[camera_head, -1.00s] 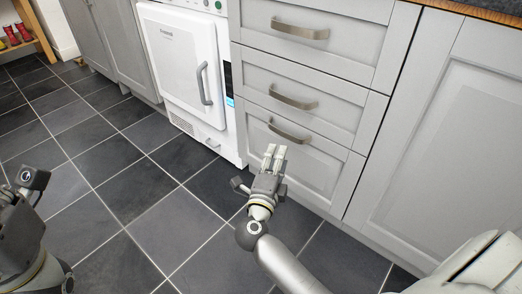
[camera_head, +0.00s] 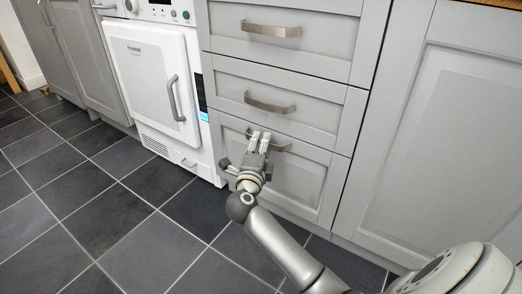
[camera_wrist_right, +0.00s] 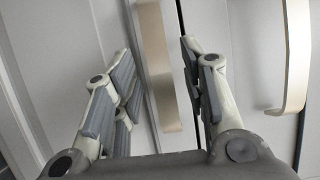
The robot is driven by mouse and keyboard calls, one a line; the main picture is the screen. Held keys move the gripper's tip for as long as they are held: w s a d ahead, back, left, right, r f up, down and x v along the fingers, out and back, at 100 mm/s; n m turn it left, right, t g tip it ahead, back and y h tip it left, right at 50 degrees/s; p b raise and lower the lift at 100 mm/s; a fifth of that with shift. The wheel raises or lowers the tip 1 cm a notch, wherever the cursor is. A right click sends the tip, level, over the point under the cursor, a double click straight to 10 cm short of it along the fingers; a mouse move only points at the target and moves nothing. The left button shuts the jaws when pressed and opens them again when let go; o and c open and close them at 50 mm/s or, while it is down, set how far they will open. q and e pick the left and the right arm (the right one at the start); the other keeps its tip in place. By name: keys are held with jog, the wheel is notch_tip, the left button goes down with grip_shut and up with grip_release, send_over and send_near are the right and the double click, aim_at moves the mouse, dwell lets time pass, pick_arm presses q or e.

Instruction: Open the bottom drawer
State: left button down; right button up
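The bottom drawer (camera_head: 302,183) is a grey panelled front, closed flush below two other drawers in the head view. Its metal bar handle (camera_head: 283,147) is partly hidden by my right gripper (camera_head: 260,137), whose fingertips are at the handle. In the right wrist view, my right gripper (camera_wrist_right: 160,75) is open, with a finger on each side of the bottom handle (camera_wrist_right: 155,65). The fingers look apart from the bar. My left gripper is not in view.
The middle drawer handle (camera_head: 270,104) is just above; another handle (camera_wrist_right: 297,55) shows at the right of the wrist view. A white appliance (camera_head: 155,85) stands left of the drawers, a grey cupboard door (camera_head: 440,140) right. The tiled floor (camera_head: 90,215) in front is clear.

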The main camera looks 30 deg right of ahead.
grip_shut()
dwell(0.3)
